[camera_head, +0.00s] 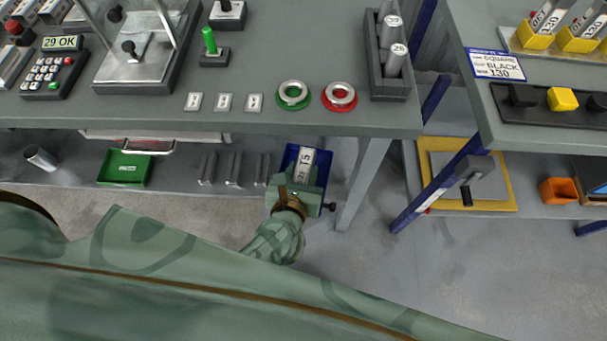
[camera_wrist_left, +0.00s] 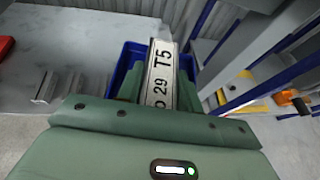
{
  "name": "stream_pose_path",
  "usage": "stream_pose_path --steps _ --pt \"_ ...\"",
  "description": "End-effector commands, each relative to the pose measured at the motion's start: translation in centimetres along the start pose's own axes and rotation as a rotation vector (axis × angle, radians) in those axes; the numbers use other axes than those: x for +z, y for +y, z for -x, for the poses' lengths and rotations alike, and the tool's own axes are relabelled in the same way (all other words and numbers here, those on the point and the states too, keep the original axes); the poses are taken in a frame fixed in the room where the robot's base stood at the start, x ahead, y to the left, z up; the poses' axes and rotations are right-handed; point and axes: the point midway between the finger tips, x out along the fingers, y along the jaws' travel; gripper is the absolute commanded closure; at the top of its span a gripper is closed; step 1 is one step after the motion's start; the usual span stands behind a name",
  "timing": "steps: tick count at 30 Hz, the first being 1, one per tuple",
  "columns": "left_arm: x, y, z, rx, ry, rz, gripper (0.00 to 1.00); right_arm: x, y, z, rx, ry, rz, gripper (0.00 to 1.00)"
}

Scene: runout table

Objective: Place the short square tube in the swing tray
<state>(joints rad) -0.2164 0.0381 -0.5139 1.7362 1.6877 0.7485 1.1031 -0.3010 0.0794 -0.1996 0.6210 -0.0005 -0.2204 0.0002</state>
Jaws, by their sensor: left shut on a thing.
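The short square tube (camera_head: 306,160) is a pale metal piece with black marks; in the left wrist view the tube (camera_wrist_left: 161,72) reads "29 T5". My left gripper (camera_head: 299,178) is shut on it, with the green fingers (camera_wrist_left: 158,92) on both sides of the tube. A blue tray (camera_head: 289,156), which looks like the swing tray, lies around and under the tube beneath the bench's right end. Its blue wall (camera_wrist_left: 127,60) also shows in the left wrist view. The gripper hides much of the tray, and I cannot tell whether the tube touches its floor. My right gripper is not in view.
The bench top (camera_head: 150,113) overhangs just behind the gripper, with a bench leg (camera_head: 362,180) close on the right. Several metal pieces (camera_head: 234,168) and a green tray (camera_head: 124,168) lie on the lower shelf. A blue post (camera_head: 440,185) stands farther right. Floor between is clear.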

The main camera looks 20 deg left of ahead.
Motion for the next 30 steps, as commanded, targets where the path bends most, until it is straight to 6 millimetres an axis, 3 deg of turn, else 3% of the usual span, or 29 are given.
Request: stream_pose_path --steps 1,14,15,16,26,30 --pt "-1.3 0.0 -0.5 0.0 0.005 0.001 0.9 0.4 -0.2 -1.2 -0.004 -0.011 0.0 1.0" --pt "-1.4 0.0 -0.6 0.0 -0.001 0.0 0.9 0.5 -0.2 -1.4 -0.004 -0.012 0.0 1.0" --pt "-1.3 0.0 -0.5 0.0 -0.001 0.0 0.53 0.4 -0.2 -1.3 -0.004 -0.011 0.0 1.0" --pt "-1.3 0.0 -0.5 0.0 -0.001 0.0 0.44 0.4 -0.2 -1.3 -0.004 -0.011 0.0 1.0" --pt "-1.1 0.0 -0.4 0.001 0.001 0.001 0.42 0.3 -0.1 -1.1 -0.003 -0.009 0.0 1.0" --pt "-0.9 0.0 1.3 -0.001 0.002 0.0 0.42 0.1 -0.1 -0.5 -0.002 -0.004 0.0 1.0"
